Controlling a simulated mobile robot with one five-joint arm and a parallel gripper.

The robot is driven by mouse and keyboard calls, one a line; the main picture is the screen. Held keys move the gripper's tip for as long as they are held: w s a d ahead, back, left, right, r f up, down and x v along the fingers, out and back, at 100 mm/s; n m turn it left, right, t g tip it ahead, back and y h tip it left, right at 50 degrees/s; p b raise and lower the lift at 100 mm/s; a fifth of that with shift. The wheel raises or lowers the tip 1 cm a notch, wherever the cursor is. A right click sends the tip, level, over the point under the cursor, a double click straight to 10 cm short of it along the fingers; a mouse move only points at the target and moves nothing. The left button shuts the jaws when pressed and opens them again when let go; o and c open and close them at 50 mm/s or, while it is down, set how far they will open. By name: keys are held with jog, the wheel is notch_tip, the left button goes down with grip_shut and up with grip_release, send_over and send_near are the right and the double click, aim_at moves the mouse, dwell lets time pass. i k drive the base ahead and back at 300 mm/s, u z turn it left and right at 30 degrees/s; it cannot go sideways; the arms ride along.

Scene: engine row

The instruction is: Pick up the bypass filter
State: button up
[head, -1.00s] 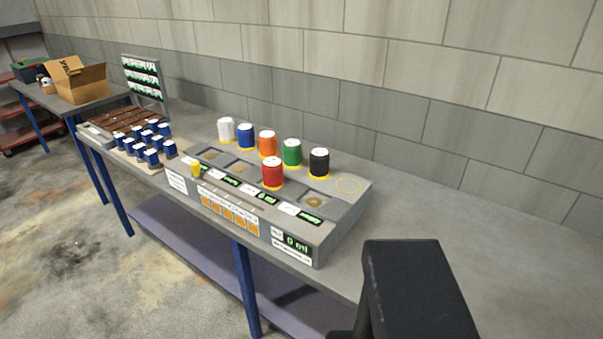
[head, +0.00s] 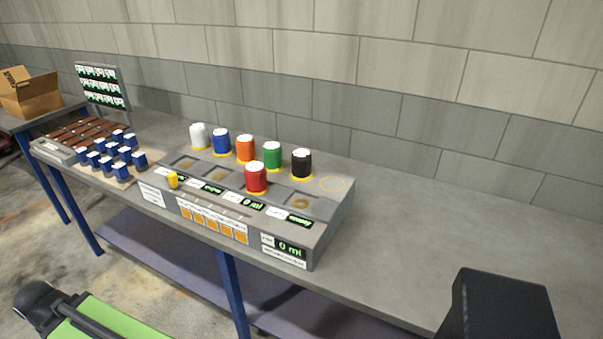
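Several coloured canisters with white tops stand on a grey bench unit; no label naming the bypass filter is readable, so I cannot tell which it is. In the back row are a white canister (head: 198,137), a blue canister (head: 221,143), an orange canister (head: 245,149), a green canister (head: 272,156) and a black canister (head: 301,164). A red canister (head: 256,178) stands in front, in a bay of the unit. All are upright. I cannot make out my gripper in the head view.
The grey unit (head: 318,232) has displays, empty bays and an empty yellow ring (head: 333,184). Small blue blocks (head: 106,153) and a display rack (head: 102,87) stand left. A cardboard box (head: 30,93) is far left. The workbench (head: 430,215) is clear on the right.

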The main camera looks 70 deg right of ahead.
aim_at(254, 172)
jog(key=z, duration=0.2)
jog(key=i, duration=1)
jog(key=z, duration=0.1)
